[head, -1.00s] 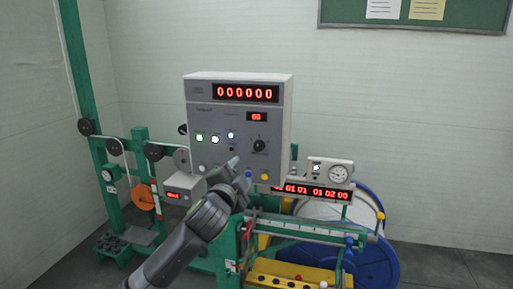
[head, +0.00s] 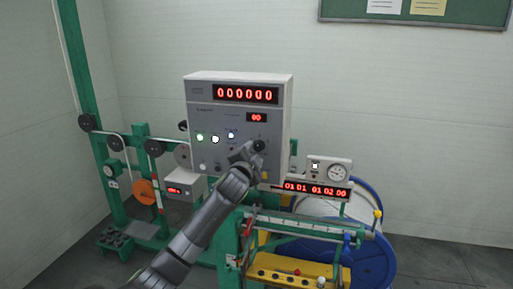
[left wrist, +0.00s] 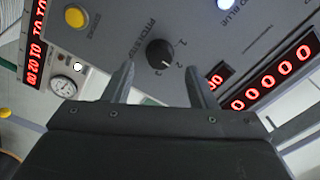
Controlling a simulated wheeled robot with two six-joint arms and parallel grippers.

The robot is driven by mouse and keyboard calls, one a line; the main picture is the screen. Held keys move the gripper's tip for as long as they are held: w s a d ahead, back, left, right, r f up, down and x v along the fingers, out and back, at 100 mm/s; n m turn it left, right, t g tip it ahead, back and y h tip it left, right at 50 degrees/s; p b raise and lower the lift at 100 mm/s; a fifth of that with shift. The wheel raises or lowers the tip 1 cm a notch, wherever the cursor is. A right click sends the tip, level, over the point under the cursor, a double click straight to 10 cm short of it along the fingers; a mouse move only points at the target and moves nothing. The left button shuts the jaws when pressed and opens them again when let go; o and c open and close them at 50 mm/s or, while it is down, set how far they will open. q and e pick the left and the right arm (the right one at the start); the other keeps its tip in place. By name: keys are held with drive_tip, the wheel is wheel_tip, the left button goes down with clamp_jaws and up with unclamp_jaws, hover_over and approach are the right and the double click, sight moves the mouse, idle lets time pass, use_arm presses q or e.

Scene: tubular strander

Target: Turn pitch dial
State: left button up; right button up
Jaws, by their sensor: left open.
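The pitch dial is a small round black knob (left wrist: 160,54) on the grey control panel (left wrist: 215,35), with a white pointer mark and numbers printed beside it. In the head view the dial (head: 259,145) sits on the right of the control box (head: 238,81), partly behind my gripper. My left gripper (head: 250,150) is in front of the panel at the dial. In the left wrist view its two fingers (left wrist: 160,85) are spread apart, with the dial seen between and beyond them. Nothing is held, and no contact with the dial is visible. My right gripper is not in view.
The box carries a red numeric display (head: 246,94) and lit buttons (head: 215,139) left of the dial. A yellow button (left wrist: 76,16) is near the dial. A gauge box (head: 330,170) and blue drum (head: 375,265) stand to the right. Green frame parts surround the box.

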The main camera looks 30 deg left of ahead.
sight(258, 148)
use_arm(q)
drive_tip(key=shift+p+x, duration=0.45)
drive_tip(key=shift+x, duration=1.6)
drive_tip(key=shift+c, duration=0.3)
drive_tip(key=c, duration=0.9)
